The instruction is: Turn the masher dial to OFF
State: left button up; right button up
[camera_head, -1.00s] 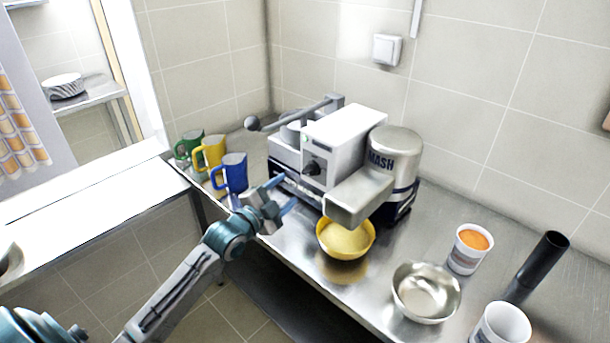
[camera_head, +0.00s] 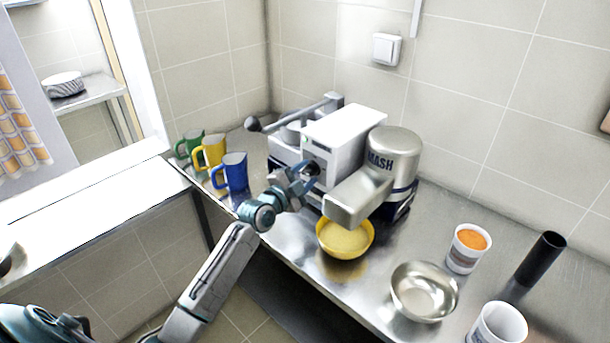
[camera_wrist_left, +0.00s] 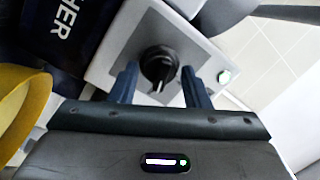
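The masher (camera_head: 345,140) is a white and steel machine marked "MASH" on the counter. Its black dial (camera_wrist_left: 159,66) sits on a grey plate on the front face in the left wrist view, with a pale pointer mark toward the bottom of the picture. My left gripper (camera_head: 308,174) is at the masher's front and hides most of the dial in the head view. In the left wrist view its blue fingers (camera_wrist_left: 160,84) are open, one on each side of the dial, with gaps showing. My right gripper is not in view.
A yellow bowl (camera_head: 345,240) of mash stands under the masher's spout. A blue mug (camera_head: 234,172) stands left of my left gripper, with yellow and green mugs behind. A steel bowl (camera_head: 424,291) and an orange-filled tub (camera_head: 468,248) are at right.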

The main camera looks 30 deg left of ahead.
pick_arm(q)
jog(key=c, duration=0.6)
jog(key=shift+c, duration=0.2)
jog(key=shift+n, duration=0.3)
jog(key=n+p, duration=0.1)
jog(key=n, duration=0.5)
jog(key=shift+a+r+g, duration=0.1)
jog(key=shift+r+g, duration=0.05)
jog(key=shift+g, duration=0.25)
jog(key=n, duration=0.3)
jog(key=shift+g+h+p, duration=0.3)
jog(key=shift+a+n+h, duration=0.1)
jog(key=shift+n+h, duration=0.2)
jog(key=shift+n, duration=1.4)
